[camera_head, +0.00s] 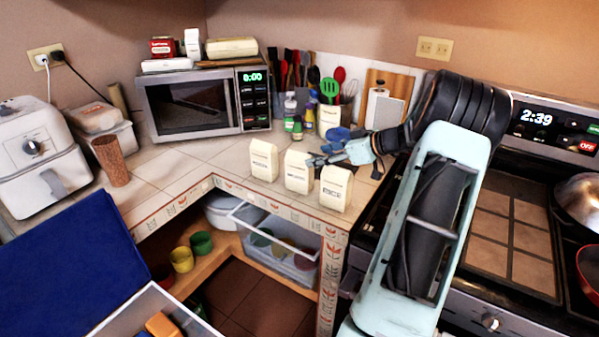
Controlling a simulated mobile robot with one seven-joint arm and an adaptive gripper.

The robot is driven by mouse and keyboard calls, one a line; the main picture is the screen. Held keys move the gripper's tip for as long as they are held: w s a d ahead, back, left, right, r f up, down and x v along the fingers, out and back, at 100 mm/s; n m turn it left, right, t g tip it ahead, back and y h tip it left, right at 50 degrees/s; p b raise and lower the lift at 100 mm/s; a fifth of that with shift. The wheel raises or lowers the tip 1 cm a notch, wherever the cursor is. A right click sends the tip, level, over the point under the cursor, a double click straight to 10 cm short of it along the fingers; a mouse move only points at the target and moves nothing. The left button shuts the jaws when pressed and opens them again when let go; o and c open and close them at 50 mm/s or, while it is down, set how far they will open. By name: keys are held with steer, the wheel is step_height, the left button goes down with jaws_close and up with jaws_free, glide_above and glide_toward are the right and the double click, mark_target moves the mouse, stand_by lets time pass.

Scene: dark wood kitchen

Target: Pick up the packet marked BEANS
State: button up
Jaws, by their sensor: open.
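Three cream-coloured packets stand upright in a row near the counter's edge: a left packet (263,161), a middle packet (297,172) and a right packet (335,188). Each has a small dark label on its front. The print is too small to read, so I cannot tell which one is marked BEANS. My gripper (316,161) is open with nothing seen between its fingers. It reaches in from the right, behind and above the gap between the middle and right packets. I cannot tell whether it touches either one.
The microwave (190,105) stands behind to the left. Bottles (297,127) and a utensil holder (329,117) stand behind the packets. The stove (505,235) is to the right. The tiled counter (205,160) left of the packets is clear; open shelving lies below its edge.

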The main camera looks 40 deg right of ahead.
mark_target(300, 171)
steer(key=x, duration=0.2)
steer(key=p+x, duration=0.1)
steer(key=x, duration=0.3)
steer(key=shift+s+a+f+p, duration=0.2)
steer(key=shift+s+a+p, duration=0.05)
steer(key=shift+a+p, duration=0.1)
steer(key=shift+d, duration=0.1)
jaws_close()
steer(key=shift+r, duration=0.1)
